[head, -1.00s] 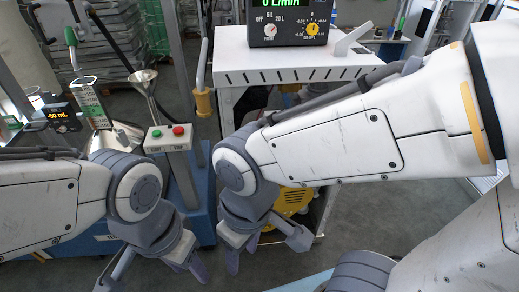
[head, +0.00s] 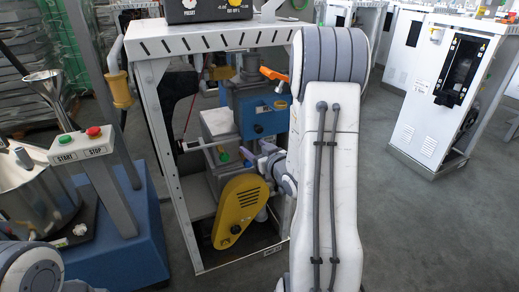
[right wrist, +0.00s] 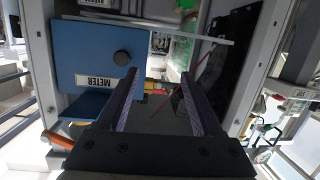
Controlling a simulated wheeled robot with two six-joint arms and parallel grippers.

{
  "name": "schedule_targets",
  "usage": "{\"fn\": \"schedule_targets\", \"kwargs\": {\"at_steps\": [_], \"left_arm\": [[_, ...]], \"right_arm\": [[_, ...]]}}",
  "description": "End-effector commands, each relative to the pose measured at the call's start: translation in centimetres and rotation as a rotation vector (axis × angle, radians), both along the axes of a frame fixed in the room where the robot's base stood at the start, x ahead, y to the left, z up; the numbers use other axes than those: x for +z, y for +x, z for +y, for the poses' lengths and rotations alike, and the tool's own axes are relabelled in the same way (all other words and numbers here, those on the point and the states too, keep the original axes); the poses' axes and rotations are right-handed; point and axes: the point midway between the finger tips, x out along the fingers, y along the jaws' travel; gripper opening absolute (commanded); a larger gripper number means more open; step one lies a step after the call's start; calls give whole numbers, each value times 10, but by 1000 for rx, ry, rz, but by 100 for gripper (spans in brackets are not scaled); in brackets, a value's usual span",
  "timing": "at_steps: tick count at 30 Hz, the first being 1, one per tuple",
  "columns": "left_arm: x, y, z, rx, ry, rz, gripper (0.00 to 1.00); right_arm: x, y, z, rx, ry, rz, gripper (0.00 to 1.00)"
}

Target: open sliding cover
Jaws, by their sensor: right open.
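The white dispenser frame (head: 155,115) stands in the middle of the head view. Inside it is a blue box (head: 262,113) with a dark knob. The right wrist view shows its blue face (right wrist: 90,55) with a METER label. I cannot tell for sure which part is the sliding cover. My right gripper (head: 256,157) is at the frame's open front, below the blue box, partly hidden by my arm. In the right wrist view its two fingers (right wrist: 160,76) are apart with nothing held between them. My left gripper is out of view.
A yellow guard (head: 240,208) sits low in the frame. An orange handle (head: 273,74) sticks out near the blue box. A START/STOP button box (head: 82,145) stands on the left. A white cabinet (head: 440,90) is at the right, with clear floor before it.

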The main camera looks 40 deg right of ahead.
Motion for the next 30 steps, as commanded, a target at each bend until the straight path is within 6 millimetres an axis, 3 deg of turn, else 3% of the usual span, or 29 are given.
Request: {"fn": "schedule_targets", "kwargs": {"at_steps": [1,3,9,24,30], "left_arm": [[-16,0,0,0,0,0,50],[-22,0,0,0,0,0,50],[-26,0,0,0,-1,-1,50],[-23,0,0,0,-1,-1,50],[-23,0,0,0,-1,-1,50]], "right_arm": [[-14,-10,-20,-31,8,-51,67],[-14,-21,-36,-54,12,-118,67],[-9,-31,-55,-77,12,-207,67],[-8,49,-73,-76,12,-208,67],[-8,65,-77,-78,12,-208,67]]}}
